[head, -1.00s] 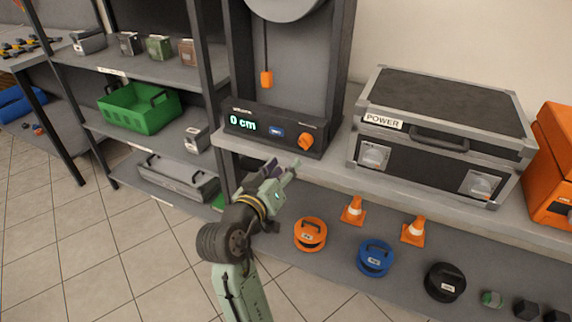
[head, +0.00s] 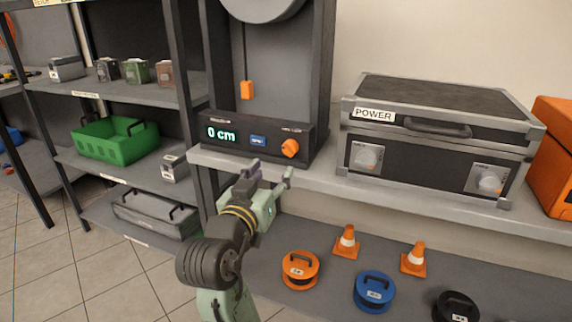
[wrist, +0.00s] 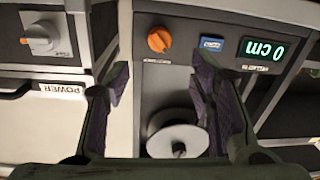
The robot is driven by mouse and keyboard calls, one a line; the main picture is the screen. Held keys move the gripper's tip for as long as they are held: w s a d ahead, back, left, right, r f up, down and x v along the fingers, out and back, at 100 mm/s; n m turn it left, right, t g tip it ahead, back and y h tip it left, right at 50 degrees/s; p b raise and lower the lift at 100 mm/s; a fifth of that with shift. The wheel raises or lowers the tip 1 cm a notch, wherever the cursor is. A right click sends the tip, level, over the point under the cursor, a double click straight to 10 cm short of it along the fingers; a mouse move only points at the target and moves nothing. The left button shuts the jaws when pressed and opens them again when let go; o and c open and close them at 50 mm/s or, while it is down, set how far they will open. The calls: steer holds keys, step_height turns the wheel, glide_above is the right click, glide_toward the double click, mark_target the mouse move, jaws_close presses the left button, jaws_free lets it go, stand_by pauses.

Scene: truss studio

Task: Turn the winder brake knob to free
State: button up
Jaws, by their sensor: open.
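The winder's dark control box (head: 225,143) stands on the upper shelf, its green display reading 0 cm. The orange brake knob (head: 290,148) is at the right end of its front, with a blue button (head: 258,141) to its left. In the wrist view, the knob (wrist: 159,39) shows between and beyond my fingers, and the view looks upside down. My gripper (head: 272,177) is open and empty, in front of and slightly below the knob, not touching it. Its fingers also frame the wrist view (wrist: 165,95). The lettering by the knob is too small to read.
A POWER case (head: 435,150) with two dials stands right of the winder. An orange pendant (head: 247,90) hangs on a cord above the box. Reels and cones (head: 347,242) sit on the lower shelf. A green bin (head: 115,142) is on the left rack.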

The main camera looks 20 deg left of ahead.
mark_target(287, 151)
steer(key=w+p, duration=0.1)
steer(key=w, duration=0.9)
steer(key=shift+a, duration=0.1)
steer(key=shift+c, duration=0.4)
steer(key=c, duration=1)
steer(key=shift+r+n+p, duration=0.2)
steer(key=shift+n+p, duration=0.2)
steer(key=shift+p, duration=0.2)
steer(key=shift+c, duration=0.4)
steer(key=shift+f, duration=0.15)
